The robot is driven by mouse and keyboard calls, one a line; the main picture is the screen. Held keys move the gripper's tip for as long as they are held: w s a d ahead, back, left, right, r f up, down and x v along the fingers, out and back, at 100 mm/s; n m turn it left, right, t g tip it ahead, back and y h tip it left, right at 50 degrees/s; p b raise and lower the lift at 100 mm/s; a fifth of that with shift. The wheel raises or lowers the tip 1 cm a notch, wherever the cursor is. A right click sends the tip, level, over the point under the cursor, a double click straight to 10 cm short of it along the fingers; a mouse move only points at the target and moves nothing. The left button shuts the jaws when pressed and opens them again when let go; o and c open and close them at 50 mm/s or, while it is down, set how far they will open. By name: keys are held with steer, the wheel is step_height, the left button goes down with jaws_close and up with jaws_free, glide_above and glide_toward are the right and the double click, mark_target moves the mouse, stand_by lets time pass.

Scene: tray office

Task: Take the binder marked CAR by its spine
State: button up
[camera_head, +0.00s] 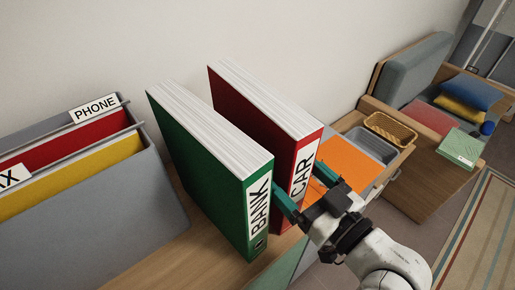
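The red binder marked CAR (303,158) stands upright on the wooden top, its labelled spine facing me and its white page block showing on top. My gripper (305,189) is at the lower half of this spine. One green finger is at the spine's left side, by the gap to the green binder, and the other is at its right side. The spine lies between the fingers, and the lower part of the label is partly hidden by the gripper. I cannot tell whether both fingers press on the binder.
A green binder marked BANK (231,197) stands close on the left, with a narrow gap. A grey file holder (105,227) with PHONE tab is further left. To the right are an orange sheet (348,159), a grey tray (372,146) and a wicker basket (391,128). The wall is behind.

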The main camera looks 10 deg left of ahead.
steer(key=shift+p+x, duration=0.6)
steer(key=shift+x, duration=1.8)
steer(key=shift+s, duration=0.1)
steer(key=c, duration=1.6)
steer(key=shift+r, duration=0.15)
jaws_close()
steer(key=shift+r, duration=0.15)
